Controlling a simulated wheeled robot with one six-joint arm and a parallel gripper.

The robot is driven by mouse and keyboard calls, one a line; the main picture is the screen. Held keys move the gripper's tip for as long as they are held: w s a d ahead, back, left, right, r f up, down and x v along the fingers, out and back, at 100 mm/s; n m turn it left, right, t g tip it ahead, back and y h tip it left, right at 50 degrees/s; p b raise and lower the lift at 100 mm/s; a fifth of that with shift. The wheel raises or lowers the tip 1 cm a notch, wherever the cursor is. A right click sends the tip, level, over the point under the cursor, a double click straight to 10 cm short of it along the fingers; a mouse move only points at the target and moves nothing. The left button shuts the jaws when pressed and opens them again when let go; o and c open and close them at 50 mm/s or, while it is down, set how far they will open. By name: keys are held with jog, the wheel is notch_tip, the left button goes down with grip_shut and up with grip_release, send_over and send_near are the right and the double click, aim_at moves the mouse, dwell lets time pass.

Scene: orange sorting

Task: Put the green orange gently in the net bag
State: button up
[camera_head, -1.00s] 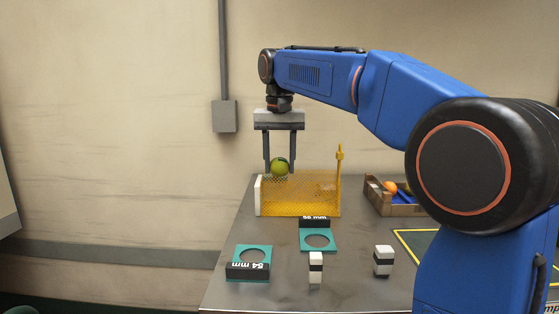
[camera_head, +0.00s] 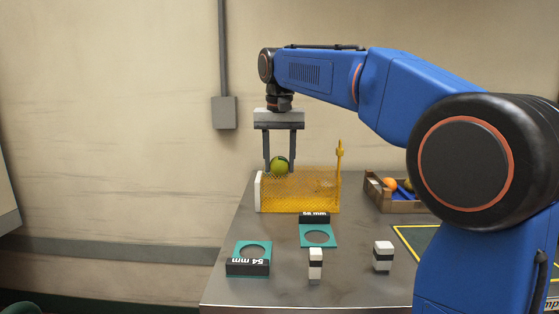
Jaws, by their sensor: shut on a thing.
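The green orange (camera_head: 279,164) is between the fingers of my gripper (camera_head: 280,168), which is shut on it. It is just above the left part of the yellow net bag (camera_head: 300,194), near the bag's top edge; its lower part lies close to or behind the upper mesh, and I cannot tell whether it touches the bag. The net bag stands on the table with a white end piece (camera_head: 258,190) on its left and a yellow post (camera_head: 340,162) at its right.
Two teal ring gauges, one marked 54 mm (camera_head: 249,269) and one farther back (camera_head: 319,239), lie in front of the bag. Two black-and-white blocks (camera_head: 315,264) (camera_head: 383,256) stand nearby. A wooden crate (camera_head: 397,206) holding an orange fruit (camera_head: 390,184) is to the right.

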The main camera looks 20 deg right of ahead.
aim_at(279, 175)
jog(key=shift+f, duration=2.9)
jog(key=o, duration=1.2)
jog(key=shift+r, duration=0.1)
jog(key=shift+r, duration=3.9)
